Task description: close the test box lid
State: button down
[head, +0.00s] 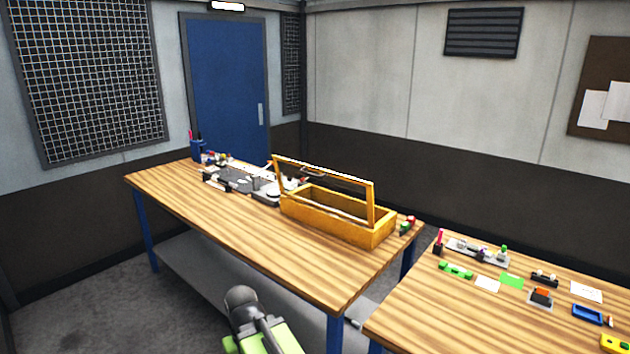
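The test box (330,219) is an orange-yellow open-topped box near the right end of the long wooden workbench. Its lid (325,170) is an orange frame with a see-through middle. The lid is open and stands steeply up above the box. I cannot tell clearly which edge it is hinged on. The inside of the box is only partly visible. Part of my green and dark grey arm shows at the bottom of the head view, below the bench's front edge and apart from the box. My gripper's fingers are not visible.
Tools and small parts (240,182) crowd the bench left of the box, with a blue pen cup (197,150). The bench front (230,225) is clear. A second table (480,320) holds several small items.

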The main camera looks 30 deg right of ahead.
aim_at(370, 223)
jog(key=z, duration=0.05)
jog(key=i, duration=1.55)
jog(key=u, duration=5.15)
jog(key=i, duration=0.1)
jog(key=z, duration=2.55)
